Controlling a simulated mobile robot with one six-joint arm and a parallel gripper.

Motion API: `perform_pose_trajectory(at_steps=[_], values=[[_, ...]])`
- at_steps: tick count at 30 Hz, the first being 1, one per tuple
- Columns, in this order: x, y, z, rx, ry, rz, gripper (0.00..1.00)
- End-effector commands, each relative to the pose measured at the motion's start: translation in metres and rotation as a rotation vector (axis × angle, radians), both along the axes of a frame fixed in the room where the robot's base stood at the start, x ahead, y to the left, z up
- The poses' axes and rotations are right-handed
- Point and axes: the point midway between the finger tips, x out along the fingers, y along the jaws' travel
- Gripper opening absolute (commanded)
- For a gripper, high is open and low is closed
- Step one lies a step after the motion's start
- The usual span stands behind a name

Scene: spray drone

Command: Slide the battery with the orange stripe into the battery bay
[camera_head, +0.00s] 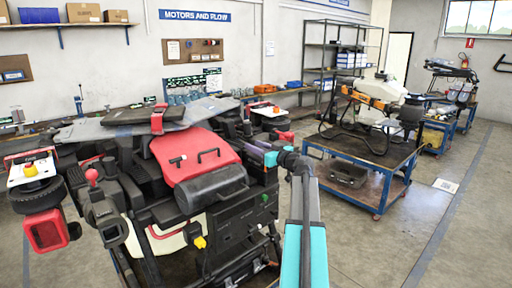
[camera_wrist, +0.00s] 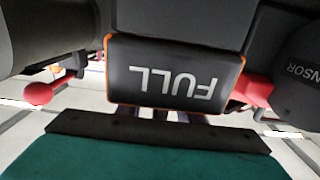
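In the wrist view a black battery (camera_wrist: 172,75) with an orange edge shows a white FULL label, upside down. It sits close in front of my gripper, among dark parts of the drone. My gripper's teal body with a dark bar fills the bottom of that view; its fingertips are mostly hidden, so I cannot tell whether they hold the battery. In the head view my gripper (camera_head: 258,152) is at the right side of the drone (camera_head: 215,188), beside its red cover (camera_head: 195,157). The battery and the bay cannot be made out there.
In the wrist view a dark round part marked SENSOR (camera_wrist: 300,75) is close on the right, and a red knob (camera_wrist: 38,93) is on the left. A blue-framed cart (camera_head: 380,180) carrying another machine stands to the right.

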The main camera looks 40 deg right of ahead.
Motion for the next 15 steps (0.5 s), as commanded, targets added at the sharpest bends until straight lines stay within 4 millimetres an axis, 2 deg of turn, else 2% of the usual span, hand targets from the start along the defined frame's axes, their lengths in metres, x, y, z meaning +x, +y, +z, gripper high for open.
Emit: perform_pose_trajectory(at_steps=[8, 15], values=[[-0.019, 0.002, 0.0, 0.0, -0.003, -0.002, 0.33], [-0.055, 0.004, -0.002, -0.001, -0.003, -0.002, 0.33]])
